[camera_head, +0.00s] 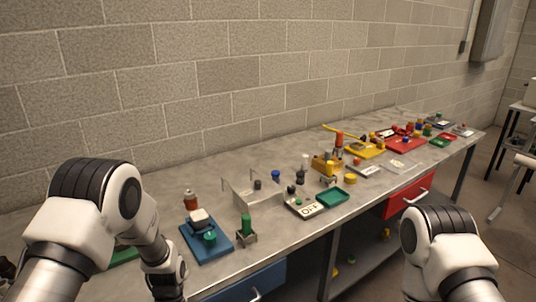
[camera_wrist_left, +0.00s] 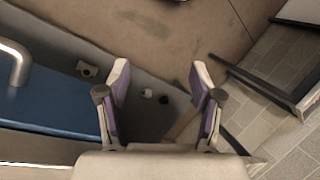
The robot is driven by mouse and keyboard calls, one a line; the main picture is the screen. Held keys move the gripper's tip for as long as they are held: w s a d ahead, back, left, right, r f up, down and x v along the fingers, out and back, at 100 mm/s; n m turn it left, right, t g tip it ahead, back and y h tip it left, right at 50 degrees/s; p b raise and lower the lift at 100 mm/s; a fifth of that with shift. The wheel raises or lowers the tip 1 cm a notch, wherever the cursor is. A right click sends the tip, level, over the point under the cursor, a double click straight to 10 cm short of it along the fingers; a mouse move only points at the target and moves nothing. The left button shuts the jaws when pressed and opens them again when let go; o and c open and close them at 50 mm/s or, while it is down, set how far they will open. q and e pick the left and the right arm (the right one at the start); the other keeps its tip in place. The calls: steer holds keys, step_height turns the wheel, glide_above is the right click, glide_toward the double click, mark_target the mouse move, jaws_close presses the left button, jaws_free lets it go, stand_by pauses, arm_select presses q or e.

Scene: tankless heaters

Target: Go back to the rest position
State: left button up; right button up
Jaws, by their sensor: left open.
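My left gripper (camera_wrist_left: 160,95) shows in the left wrist view with its two purple-lined fingers spread apart and nothing between them. It hangs beside a blue drawer front (camera_wrist_left: 50,105) with a metal handle, above a grey shelf or floor area. In the head view my left arm comes in at the lower left in front of the workbench (camera_head: 310,229), and its gripper is out of the picture. My right arm shows at the lower right, in front of the bench, and its gripper is out of the picture.
A red drawer (camera_head: 408,196) and lower shelf sit under the bench. A block wall (camera_head: 200,80) stands behind.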

arm_select(q)
steer(key=s+a+f+m, duration=0.2)
steer(key=s+f+m, duration=0.25)
steer(key=s, duration=0.75)
steer(key=s+a+f+m, duration=0.2)
steer(key=s+f+m, duration=0.3)
steer(key=s, duration=0.6)
steer(key=w+m+t, duration=0.2)
steer(key=m+t, duration=0.1)
steer(key=w+m+t, duration=0.1)
steer(key=shift+w+d+t+b, duration=0.25)
steer(key=shift+w+t+b, duration=0.05)
steer(key=shift+w+b, duration=0.1)
steer(key=shift+s+r, duration=0.1)
